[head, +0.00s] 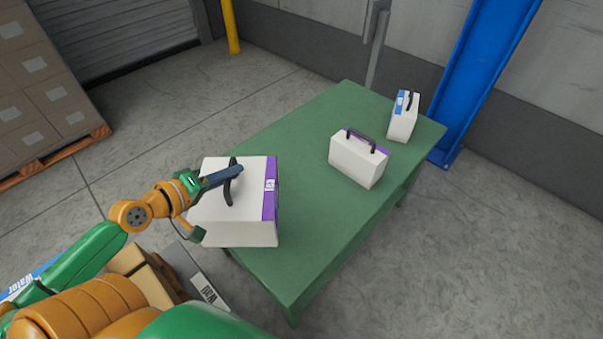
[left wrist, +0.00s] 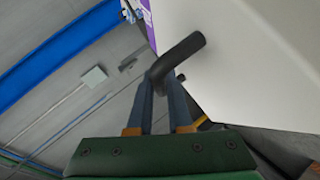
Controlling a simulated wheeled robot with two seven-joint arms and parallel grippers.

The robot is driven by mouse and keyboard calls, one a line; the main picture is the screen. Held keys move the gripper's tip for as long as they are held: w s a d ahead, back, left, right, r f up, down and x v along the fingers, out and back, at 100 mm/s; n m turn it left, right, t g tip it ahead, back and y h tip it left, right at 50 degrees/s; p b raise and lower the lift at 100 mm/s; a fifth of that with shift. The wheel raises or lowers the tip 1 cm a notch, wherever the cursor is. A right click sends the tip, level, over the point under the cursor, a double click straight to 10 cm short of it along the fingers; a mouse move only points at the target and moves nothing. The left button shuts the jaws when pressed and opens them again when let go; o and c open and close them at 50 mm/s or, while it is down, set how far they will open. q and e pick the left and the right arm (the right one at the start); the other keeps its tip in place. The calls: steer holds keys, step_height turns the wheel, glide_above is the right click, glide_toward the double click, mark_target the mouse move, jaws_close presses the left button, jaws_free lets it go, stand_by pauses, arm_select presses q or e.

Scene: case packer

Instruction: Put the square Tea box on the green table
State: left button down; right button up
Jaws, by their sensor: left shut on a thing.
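A large white square box (head: 232,222) with a purple stripe and a black handle is at the near left part of the green table (head: 300,150). The writing on its stripe is too small to read. My left gripper (head: 232,173) is shut on this box's handle from the left. In the left wrist view, the black handle (left wrist: 180,55) lies between the fingers, with the white wall of the box beside it. I cannot tell whether the box's underside touches the table. My right gripper is not in view.
A white case with a purple stripe (head: 352,162) and a white case with a blue label (head: 401,122) stand on the table's far part. A blue post (head: 478,80) rises behind the table. The table's middle is clear.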

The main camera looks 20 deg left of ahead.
mark_target(264, 181)
arm_select(q)
steer(key=w+d, duration=0.1)
steer(key=d, duration=0.1)
steer(key=w+d+f+p, duration=0.1)
steer(key=w, duration=0.1)
steer(key=w+d+f+p, duration=0.1)
steer(key=d, duration=0.1)
steer(key=shift+w+d+f, duration=0.15)
steer(key=shift+d, duration=0.15)
steer(key=w+d+f+b, duration=0.2)
steer(key=w+d+f, duration=0.1)
steer(key=f, duration=0.6)
steer(key=shift+d+f+b, duration=0.3)
steer(key=shift+d+b, duration=0.05)
steer(key=shift+d, duration=0.2)
steer(key=shift+f, duration=0.1)
steer(key=c, duration=0.8)
jaws_free()
steer(key=shift+d, duration=0.1)
steer(key=shift+c, duration=0.2)
steer(key=p+v, duration=0.1)
steer(key=v, duration=1.1)
steer(key=shift+s, duration=0.1)
